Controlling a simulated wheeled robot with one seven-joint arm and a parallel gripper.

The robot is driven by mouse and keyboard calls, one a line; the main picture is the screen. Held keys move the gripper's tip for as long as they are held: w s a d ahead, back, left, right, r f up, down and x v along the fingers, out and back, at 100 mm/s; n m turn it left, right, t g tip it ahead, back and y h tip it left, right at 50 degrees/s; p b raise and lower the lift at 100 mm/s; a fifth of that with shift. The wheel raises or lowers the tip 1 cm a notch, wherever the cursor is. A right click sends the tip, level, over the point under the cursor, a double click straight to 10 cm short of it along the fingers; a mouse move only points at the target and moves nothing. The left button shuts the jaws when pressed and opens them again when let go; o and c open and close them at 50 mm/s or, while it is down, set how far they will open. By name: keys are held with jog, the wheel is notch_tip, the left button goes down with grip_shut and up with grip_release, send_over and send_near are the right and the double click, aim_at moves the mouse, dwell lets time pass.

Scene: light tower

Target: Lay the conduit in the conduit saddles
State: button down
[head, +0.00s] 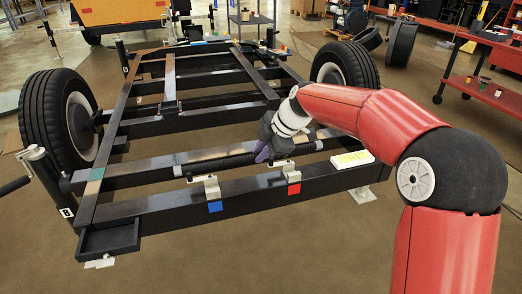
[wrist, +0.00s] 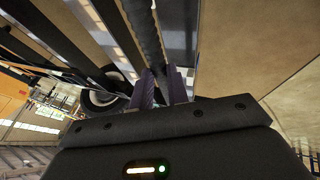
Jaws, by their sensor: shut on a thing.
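The conduit (head: 225,163) is a dark ribbed tube running left to right along the near end of the black trailer frame. My gripper (head: 262,155) is shut on it near its middle, with purple fingers. In the wrist view the conduit (wrist: 147,38) runs up and away from between the fingers (wrist: 162,88). Two light metal brackets, which look like the saddles, stand on the front beam, nearer the camera than the conduit: one above a blue tag (head: 211,188), one above a red tag (head: 292,174). I cannot tell whether the conduit touches any support.
The black trailer frame (head: 150,205) has a wheel on the left (head: 60,120) and one on the right (head: 345,66). An open black tray (head: 108,238) is at its near left corner. A white and yellow box (head: 352,159) sits on the right. A red cart (head: 485,90) stands farther right.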

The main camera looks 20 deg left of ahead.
notch_tip(320, 180, down, 2)
jog(key=shift+f+b, duration=0.1)
jog(key=shift+b, duration=0.55)
jog(key=shift+r, duration=0.25)
jog(key=shift+f, duration=0.3)
dwell(0.3)
jog(key=shift+f, duration=2.65)
jog(key=shift+f, duration=0.15)
jog(key=c, duration=1.3)
grip_release()
